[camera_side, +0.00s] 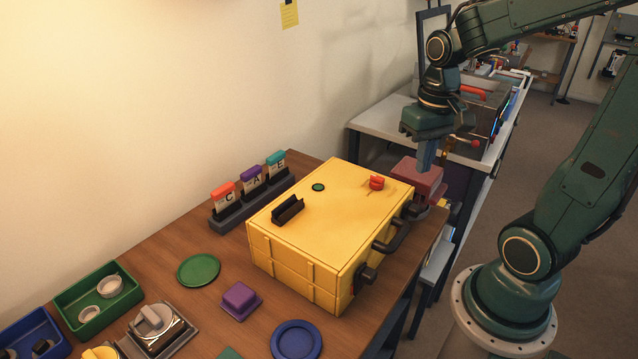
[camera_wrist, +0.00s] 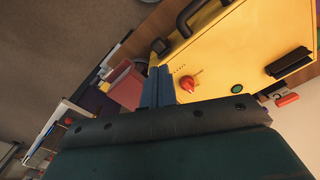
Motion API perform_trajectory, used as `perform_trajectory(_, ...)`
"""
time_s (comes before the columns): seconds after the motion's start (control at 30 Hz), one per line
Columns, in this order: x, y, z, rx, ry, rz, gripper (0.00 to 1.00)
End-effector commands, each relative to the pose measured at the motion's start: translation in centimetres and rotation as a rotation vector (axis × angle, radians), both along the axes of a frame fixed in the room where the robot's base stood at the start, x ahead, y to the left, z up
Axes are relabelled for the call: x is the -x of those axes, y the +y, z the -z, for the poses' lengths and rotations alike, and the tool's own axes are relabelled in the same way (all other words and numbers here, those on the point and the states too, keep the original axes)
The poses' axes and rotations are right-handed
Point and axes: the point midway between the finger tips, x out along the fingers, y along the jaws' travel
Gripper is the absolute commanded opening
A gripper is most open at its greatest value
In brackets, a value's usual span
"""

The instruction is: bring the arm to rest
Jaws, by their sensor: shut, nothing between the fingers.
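My gripper (camera_side: 426,158) hangs from my green arm at the upper right, with its blue fingers pointing down. The fingers are together, with nothing between them. They are above the table's far right end, near the dusky red block (camera_side: 417,180), and appear clear of it. In the wrist view the shut fingers (camera_wrist: 158,85) stand between the red block (camera_wrist: 126,84) and the yellow case (camera_wrist: 240,50).
The yellow case (camera_side: 335,215) has a red knob (camera_side: 376,182) on top and a dark handle (camera_side: 393,235). A card rack (camera_side: 252,203), a green disc (camera_side: 198,270), a purple block (camera_side: 239,299) and a blue dish (camera_side: 296,340) lie around it. A side table (camera_side: 385,127) stands behind.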

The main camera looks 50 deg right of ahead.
Motion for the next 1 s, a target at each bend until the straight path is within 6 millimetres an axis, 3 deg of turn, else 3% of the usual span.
perform_trajectory(0.33,0.4,3.7,-2.8,0.058,-0.144,-0.163,0.0)
perform_trajectory(0.7,2.5,8.4,-6.1,0.11,-0.366,-0.399,0.0)
perform_trajectory(1.0,3.7,10.1,-7.1,0.121,-0.462,-0.493,0.0)
